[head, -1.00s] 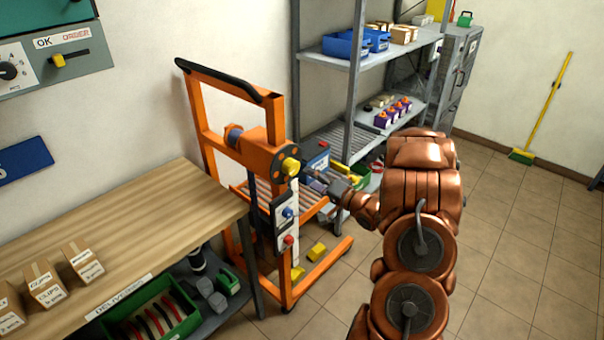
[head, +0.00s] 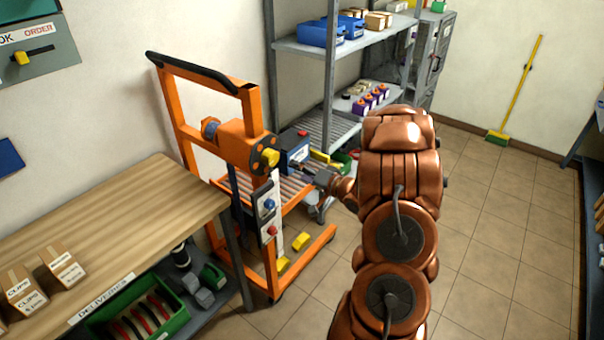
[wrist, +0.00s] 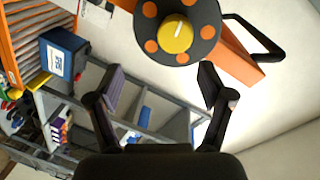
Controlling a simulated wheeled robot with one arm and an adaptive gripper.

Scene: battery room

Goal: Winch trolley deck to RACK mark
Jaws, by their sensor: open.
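The orange winch trolley (head: 184,125) stands by the wall, right of the bench. Its winch disc (wrist: 150,38) is black with orange spots and has a yellow knob (wrist: 176,35), which also shows in the head view (head: 269,157). The roller deck (head: 291,189) is low on the trolley and carries a dark blue battery (head: 296,151). My gripper (wrist: 160,86) is open and empty, with the yellow knob ahead of its fingers, not between them. In the head view my gripper (head: 311,178) is right of the knob. I cannot read a RACK mark.
A grey shelf rack (head: 331,90) holds blue bins and small batteries behind the trolley. A wooden bench (head: 130,210) with cartons is at the left. A white panel (head: 268,210) with blue and red buttons is on the trolley. Tiled floor (head: 490,230) is clear at the right.

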